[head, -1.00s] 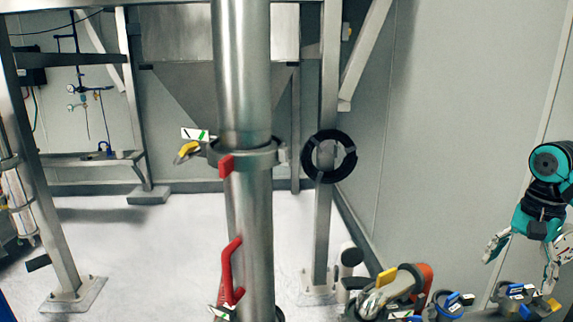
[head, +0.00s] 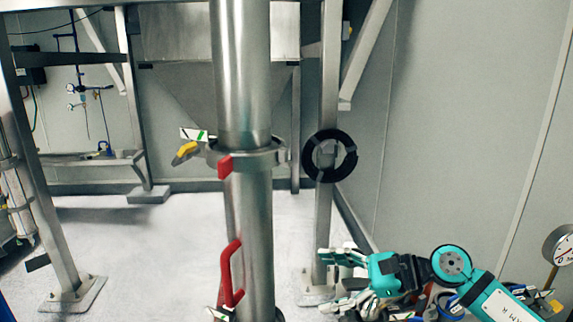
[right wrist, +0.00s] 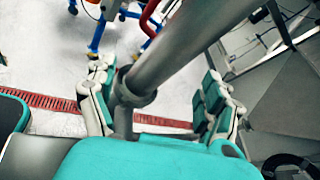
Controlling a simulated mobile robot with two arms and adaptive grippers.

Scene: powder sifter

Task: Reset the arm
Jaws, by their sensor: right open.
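My right gripper (head: 328,281) is teal with pale fingers. In the head view it is at the lower right, its fingers pointing left toward the steel pipe (head: 245,80), and it is open. In the right wrist view the two finger sets of the gripper (right wrist: 155,103) stand wide apart. A grey metal pipe (right wrist: 180,52) crosses between them in that picture; how far off it is I cannot tell. No object is visibly held. My left gripper is not in view.
The pipe carries a clamp with a red handle (head: 225,166) and a red lever (head: 228,275). A black ring (head: 310,160) hangs by a frame post. Fittings with blue clamps (head: 448,303) lie behind my right arm. A gauge (head: 561,246) stands at the right edge.

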